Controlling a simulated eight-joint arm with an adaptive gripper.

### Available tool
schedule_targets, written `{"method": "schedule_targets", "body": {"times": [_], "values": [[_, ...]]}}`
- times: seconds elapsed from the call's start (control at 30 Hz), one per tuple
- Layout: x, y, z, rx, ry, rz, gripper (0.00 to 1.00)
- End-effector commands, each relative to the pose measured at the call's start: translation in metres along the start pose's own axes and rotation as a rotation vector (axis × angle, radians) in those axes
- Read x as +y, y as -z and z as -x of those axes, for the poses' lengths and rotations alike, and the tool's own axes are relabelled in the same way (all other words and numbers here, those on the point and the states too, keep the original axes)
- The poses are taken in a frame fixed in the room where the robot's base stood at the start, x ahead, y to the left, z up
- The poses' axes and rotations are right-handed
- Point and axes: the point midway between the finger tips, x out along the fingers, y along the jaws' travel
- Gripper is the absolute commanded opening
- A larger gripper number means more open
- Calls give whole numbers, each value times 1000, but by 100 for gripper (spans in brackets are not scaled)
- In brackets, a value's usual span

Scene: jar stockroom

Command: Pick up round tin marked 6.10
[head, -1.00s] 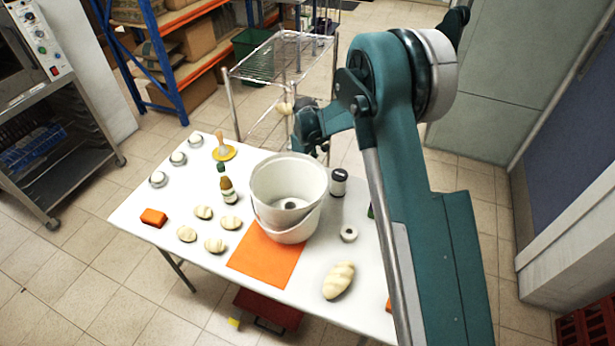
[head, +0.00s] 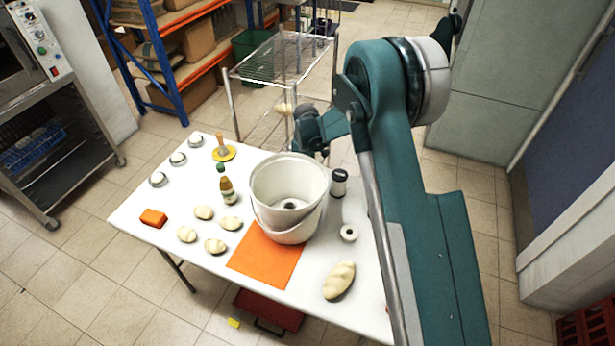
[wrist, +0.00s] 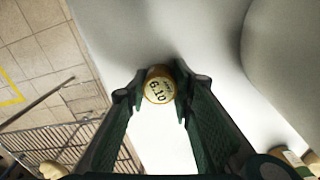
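The round tin marked 6.10 (wrist: 159,88) shows in the wrist view with its pale, gold-rimmed top facing the camera. It sits between the fingertips of my gripper (wrist: 160,92), over the white table. The fingers are apart on either side of it, with what look like narrow gaps. In the head view, my gripper (head: 318,150) is at the table's far edge, just behind the white bucket. I cannot make out the tin there; the bucket or gripper seems to hide it.
The white bucket (head: 288,180) stands close beside my gripper, and a dark-lidded jar (head: 338,183) is to its right. A wire rack (head: 262,58) stands just beyond the table. A brown-topped bottle (head: 227,189) and several pale rolls are farther left.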

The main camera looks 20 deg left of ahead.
Motion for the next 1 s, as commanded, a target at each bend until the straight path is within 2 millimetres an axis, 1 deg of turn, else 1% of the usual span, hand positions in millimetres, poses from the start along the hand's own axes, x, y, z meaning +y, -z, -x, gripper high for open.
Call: {"method": "schedule_targets", "body": {"times": [0.03, 0.07, 0.1, 0.37, 0.57, 0.77, 1.0], "values": [[0, 0, 0, 0, 0, 0, 16], [0, 0, 0, 0, 0, 0, 12], [0, 0, 0, 0, 0, 0, 12], [0, 0, 0, 0, 0, 0, 12], [0, 0, 9, 0, 0, 0, 12], [1, 0, 32, 0, 0, 0, 12], [2, 0, 68, 0, 0, 0, 12]]}}
